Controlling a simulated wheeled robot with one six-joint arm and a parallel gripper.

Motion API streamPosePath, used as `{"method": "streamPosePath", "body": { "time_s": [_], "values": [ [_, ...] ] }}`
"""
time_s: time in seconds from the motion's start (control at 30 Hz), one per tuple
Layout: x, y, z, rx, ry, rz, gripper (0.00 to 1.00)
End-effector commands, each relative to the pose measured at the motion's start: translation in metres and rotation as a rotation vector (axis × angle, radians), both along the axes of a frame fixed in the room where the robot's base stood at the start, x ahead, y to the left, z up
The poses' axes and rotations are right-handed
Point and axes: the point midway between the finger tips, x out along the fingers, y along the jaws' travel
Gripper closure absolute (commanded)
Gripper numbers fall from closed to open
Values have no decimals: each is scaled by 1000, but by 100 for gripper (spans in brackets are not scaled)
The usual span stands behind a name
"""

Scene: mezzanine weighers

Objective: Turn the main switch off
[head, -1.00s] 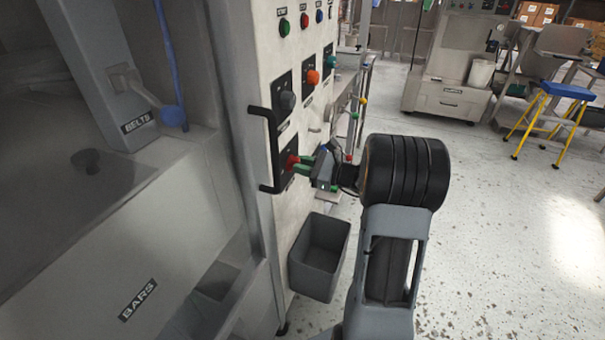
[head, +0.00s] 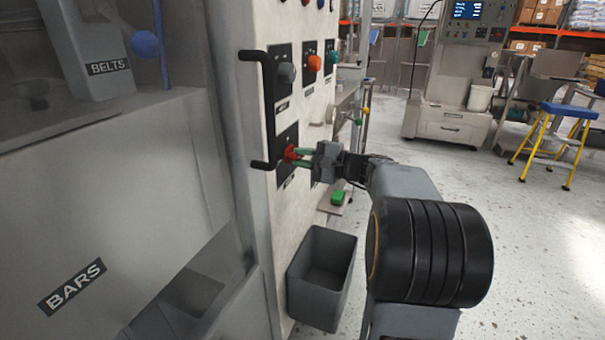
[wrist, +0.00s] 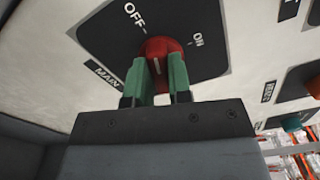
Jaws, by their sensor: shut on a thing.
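A short white mark on the knob is nearer the OFF direction than ON. The fingers hide the knob's lower part.
A grey knob (head: 286,73) and an orange knob (head: 314,63) are higher on the panel. A grey bin (head: 322,275) is below the switch. The black guard handle (head: 252,110) is close on the left. Open floor lies to the right.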

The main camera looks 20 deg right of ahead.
Motion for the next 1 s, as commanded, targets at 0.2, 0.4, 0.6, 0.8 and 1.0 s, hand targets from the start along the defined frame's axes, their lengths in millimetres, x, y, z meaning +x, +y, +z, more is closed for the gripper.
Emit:
{"method": "streamPosePath", "body": {
  "time_s": [0.2,0.4,0.6,0.8,1.0],
  "values": [
    [0,0,-7,-112,-102,2,100],
    [0,1,-6,-182,-165,2,100],
    [0,1,-4,-219,-199,2,100],
    [0,1,-3,-233,-212,2,100],
    [0,1,-3,-235,-212,3,100]
  ]
}}
